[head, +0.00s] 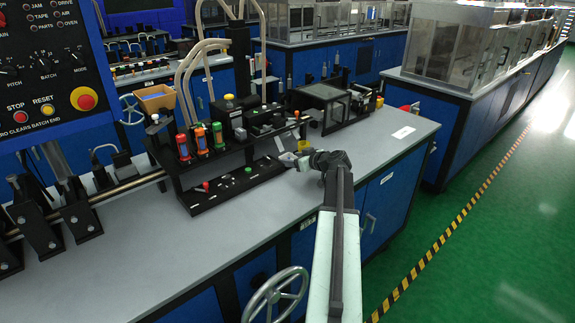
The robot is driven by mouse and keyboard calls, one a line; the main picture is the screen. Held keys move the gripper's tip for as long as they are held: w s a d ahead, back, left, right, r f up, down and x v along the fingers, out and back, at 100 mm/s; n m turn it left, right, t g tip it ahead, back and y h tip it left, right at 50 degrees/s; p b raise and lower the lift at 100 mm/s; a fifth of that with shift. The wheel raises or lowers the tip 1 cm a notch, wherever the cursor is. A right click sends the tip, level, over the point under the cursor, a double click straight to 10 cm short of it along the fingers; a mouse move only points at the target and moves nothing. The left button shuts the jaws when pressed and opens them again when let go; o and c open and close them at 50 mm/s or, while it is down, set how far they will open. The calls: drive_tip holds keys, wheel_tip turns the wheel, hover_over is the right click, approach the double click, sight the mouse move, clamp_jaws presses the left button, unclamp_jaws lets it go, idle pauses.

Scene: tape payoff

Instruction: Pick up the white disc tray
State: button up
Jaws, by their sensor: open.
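My arm reaches forward over the grey bench from the lower right. My gripper (291,160) is at its far end, low over the bench just right of the black fixture base (236,188). The jaws are open, small and dark in this view. A small pale piece (303,145) with some yellow shows just behind the gripper, partly hidden by it; I cannot tell whether it is the white disc tray. No other white disc tray can be made out. I see nothing held between the jaws.
A black rack with red, orange and green cylinders (201,138) stands left of the gripper. A clear-windowed black box (322,103) stands behind it. A control panel (45,60) fills the upper left. The bench top (220,235) in front is clear. A handwheel (277,296) sits below the bench edge.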

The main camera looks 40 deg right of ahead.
drive_tip(key=c, duration=1)
